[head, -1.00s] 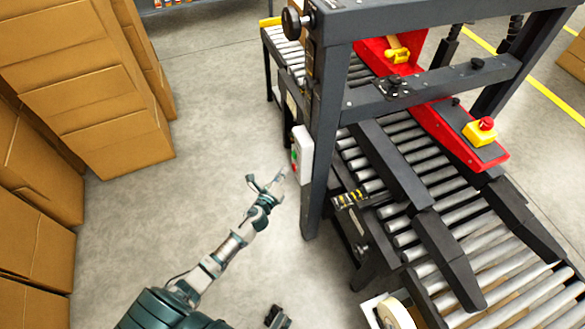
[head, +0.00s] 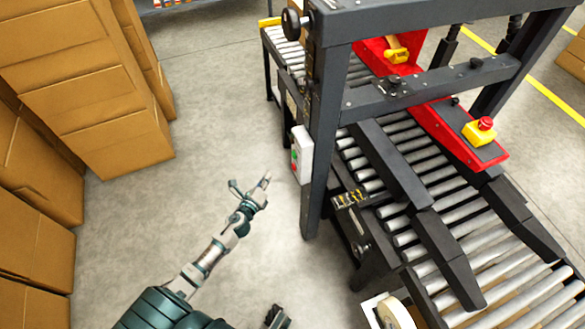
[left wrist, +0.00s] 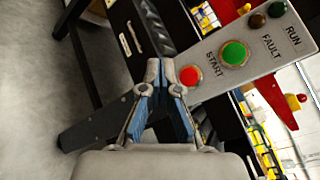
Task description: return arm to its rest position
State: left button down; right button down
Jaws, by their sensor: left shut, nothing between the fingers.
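My left arm (head: 206,260) reaches up from the bottom left of the head view over bare floor. Its gripper (head: 262,186) is shut and empty, left of the machine's near post and clear of it. In the left wrist view the gripper (left wrist: 160,68) has its fingertips close together with nothing between them. The grey control panel (head: 302,156) on the post has a green and a red button. In the left wrist view the panel (left wrist: 213,88) lies beyond the fingertips, with START, FAULT and RUN labels.
Cardboard boxes (head: 105,100) are stacked at the left. The floor (head: 215,110) between boxes and machine is clear.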

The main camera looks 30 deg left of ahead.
pick_arm(q)
jog(key=shift+f, duration=0.1)
dwell(0.6)
